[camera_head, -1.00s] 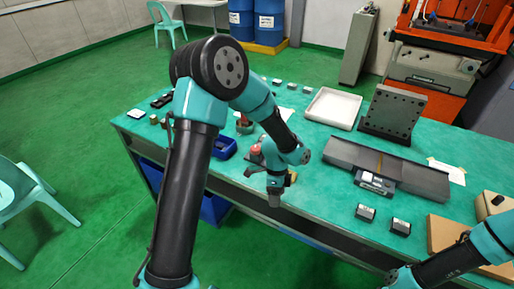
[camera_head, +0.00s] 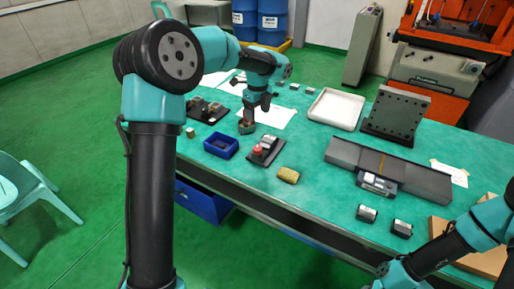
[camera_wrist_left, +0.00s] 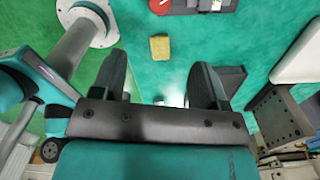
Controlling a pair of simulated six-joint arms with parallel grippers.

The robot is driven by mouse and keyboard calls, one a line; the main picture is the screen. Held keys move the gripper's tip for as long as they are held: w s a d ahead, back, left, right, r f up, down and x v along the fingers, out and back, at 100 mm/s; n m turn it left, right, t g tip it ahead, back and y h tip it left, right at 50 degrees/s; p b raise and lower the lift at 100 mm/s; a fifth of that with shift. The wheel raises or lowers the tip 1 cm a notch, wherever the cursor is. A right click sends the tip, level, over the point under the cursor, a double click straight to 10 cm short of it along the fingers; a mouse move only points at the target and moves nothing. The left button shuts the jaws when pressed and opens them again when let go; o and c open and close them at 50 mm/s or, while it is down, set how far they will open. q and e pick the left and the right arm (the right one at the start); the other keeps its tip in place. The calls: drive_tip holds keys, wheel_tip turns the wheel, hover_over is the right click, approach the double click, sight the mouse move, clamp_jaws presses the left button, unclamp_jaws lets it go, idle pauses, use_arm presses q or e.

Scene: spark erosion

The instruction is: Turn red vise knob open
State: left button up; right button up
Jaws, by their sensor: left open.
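The red vise knob (camera_head: 257,151) sits at the front left of a small grey vise (camera_head: 268,146) on the green table. The knob (camera_wrist_left: 158,6) also shows at the top edge of the left wrist view, partly cut off. My left gripper (camera_head: 250,113) is above the table, behind and left of the vise and apart from it. Its two fingers (camera_wrist_left: 158,88) are spread with nothing between them. My right arm shows at the lower right, but its gripper is not in view.
A blue bin (camera_head: 221,146) stands left of the vise, and a yellow sponge (camera_head: 288,175) lies at its front right. A small brownish item (camera_head: 246,127) is right under my left gripper. A white tray (camera_head: 335,109) and a dark angle plate (camera_head: 396,115) stand farther right.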

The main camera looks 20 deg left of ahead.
sight(258, 148)
use_arm(q)
wheel_tip(258, 148, down, 17)
drive_tip(key=shift+f, duration=0.2)
idle(0.5)
drive_tip(key=shift+c, duration=0.2)
drive_tip(key=c, duration=0.9)
